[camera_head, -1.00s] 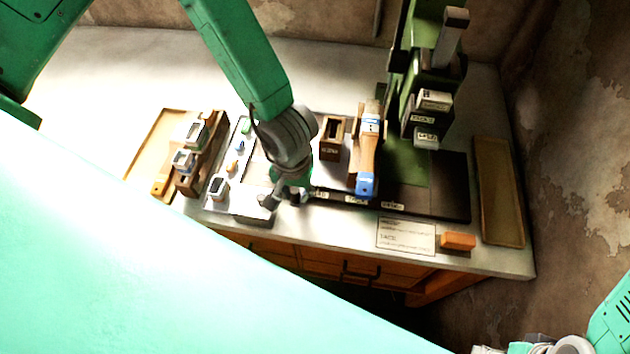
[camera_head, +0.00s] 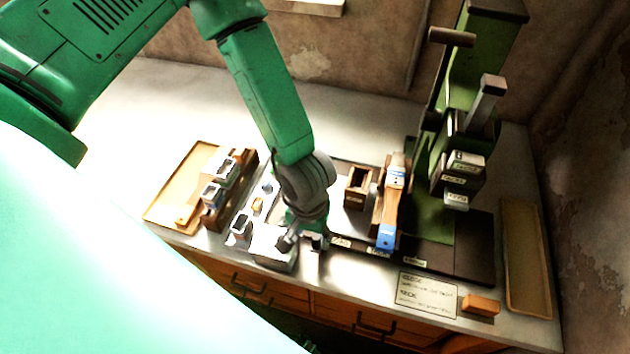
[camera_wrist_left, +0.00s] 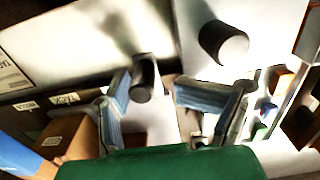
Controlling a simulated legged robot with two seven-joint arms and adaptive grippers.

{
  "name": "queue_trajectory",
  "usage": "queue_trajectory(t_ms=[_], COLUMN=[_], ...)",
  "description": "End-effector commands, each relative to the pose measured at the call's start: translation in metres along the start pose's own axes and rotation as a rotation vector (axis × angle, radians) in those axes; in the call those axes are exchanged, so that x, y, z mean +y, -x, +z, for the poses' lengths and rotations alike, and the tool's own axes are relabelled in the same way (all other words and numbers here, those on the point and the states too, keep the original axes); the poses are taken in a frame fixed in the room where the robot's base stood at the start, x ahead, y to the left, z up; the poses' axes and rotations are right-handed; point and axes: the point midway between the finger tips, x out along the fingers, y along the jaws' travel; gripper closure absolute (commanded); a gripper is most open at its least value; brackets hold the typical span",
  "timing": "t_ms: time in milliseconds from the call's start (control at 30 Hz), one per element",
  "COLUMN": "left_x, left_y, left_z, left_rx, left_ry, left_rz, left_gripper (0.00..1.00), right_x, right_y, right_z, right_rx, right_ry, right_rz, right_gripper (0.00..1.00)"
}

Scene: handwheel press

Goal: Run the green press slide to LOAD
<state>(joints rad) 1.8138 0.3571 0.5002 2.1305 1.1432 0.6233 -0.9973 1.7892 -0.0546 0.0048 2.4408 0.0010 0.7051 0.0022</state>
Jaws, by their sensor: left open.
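The green press (camera_head: 478,60) stands at the back right, with a dark lever and a grey post on it. A green strip (camera_head: 428,222) lies on the dark base in front of it; I cannot tell whether this is the slide. White labels run along the base's front edge, too small to read surely. My left gripper (camera_head: 305,240) is low over the front of the bench beside a metal panel. In the left wrist view its fingers (camera_wrist_left: 172,105) are apart, with a dark cylindrical knob (camera_wrist_left: 145,78) near the left finger; contact is unclear. My right gripper is out of view.
A wooden piece with blue ends (camera_head: 388,210) and a brown open box (camera_head: 357,187) stand right of my left gripper. An orange block (camera_head: 481,304) and a printed card (camera_head: 427,294) lie in front. Trays lie at the left (camera_head: 160,208) and right (camera_head: 526,255).

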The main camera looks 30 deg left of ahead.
Motion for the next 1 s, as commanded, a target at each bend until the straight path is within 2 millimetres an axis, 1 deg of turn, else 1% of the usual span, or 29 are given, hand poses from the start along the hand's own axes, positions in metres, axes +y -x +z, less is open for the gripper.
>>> queue_trajectory(t_ms=[33,267,367,600,767,833,1000], left_x=[-0.006,0.0,0.002,0.003,0.003,0.004,0.003], left_y=[-0.002,-0.001,0.004,0.039,0.062,0.066,0.079], left_z=[0.002,0.001,0.0,0.0,0.0,-0.001,0.0], left_rx=[-0.003,0.001,0.002,0.004,0.004,0.006,0.003], left_ry=[0.005,0.002,0.0,-0.002,-0.002,-0.003,-0.002], left_rz=[-0.017,-0.014,-0.013,-0.013,-0.01,-0.008,-0.01], left_gripper=[0.34,0.34,0.34,0.34,0.34,0.34,0.34], right_x=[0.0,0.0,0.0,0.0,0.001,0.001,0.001], right_y=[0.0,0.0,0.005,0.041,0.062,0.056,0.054], right_z=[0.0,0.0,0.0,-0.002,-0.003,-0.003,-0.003], right_rx=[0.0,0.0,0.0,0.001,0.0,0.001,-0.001], right_ry=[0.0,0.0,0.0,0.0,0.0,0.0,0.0], right_rz=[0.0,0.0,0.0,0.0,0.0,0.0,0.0], right_gripper=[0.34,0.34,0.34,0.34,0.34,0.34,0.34])
